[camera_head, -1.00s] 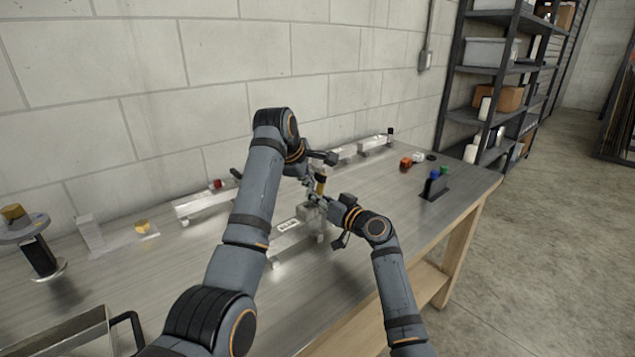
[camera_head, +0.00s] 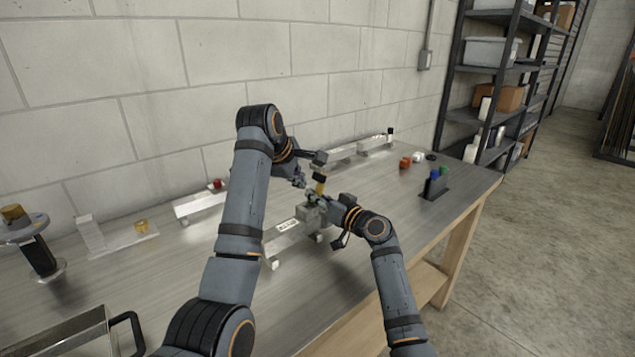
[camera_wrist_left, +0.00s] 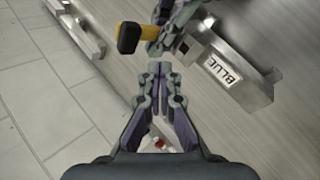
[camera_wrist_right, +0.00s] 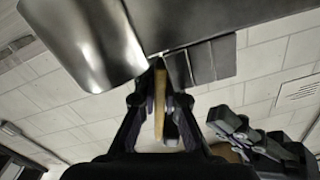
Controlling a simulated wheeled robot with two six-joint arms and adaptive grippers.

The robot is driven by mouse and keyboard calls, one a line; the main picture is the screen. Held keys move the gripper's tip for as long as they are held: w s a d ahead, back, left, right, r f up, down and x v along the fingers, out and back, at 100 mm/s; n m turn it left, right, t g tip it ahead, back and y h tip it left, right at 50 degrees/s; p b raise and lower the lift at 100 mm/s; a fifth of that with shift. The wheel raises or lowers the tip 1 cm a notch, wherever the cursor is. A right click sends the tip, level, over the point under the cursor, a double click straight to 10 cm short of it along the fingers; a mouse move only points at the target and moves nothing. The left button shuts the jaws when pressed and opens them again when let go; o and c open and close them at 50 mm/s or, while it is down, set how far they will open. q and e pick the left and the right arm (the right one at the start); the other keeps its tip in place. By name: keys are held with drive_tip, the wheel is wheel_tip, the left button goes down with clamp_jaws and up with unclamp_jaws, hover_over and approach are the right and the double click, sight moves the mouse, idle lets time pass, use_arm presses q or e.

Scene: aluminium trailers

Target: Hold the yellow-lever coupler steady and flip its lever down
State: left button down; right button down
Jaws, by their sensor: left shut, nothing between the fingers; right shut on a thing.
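The coupler (camera_head: 311,216) is a grey metal block at the end of a silver beam labelled BLUE (camera_wrist_left: 222,70) on the bench. Its yellow lever (camera_head: 320,187) has a black tip and stands up; it also shows in the left wrist view (camera_wrist_left: 154,33). My right gripper (camera_head: 314,200) is shut on the coupler; a tan-yellow strip of the lever (camera_wrist_right: 159,104) shows between its fingers (camera_wrist_right: 158,66). The exact part gripped is hard to tell. My left gripper (camera_head: 300,181) is shut and empty, just left of the lever and apart from it; its fingertips (camera_wrist_left: 159,68) point toward it.
Another silver beam with a red part (camera_head: 217,184) lies at the back left, and more lie along the wall. Small coloured parts and a dark holder (camera_head: 435,188) stand at the right. A black-handled tray (camera_head: 85,335) is front left. The front right bench is clear.

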use_arm(q)
drive_tip(key=shift+s+a+r, duration=0.4)
drive_tip(key=shift+s+a, duration=0.25)
drive_tip(key=shift+a, duration=0.2)
use_arm(e)
drive_tip(key=c, duration=1.4)
unclamp_jaws()
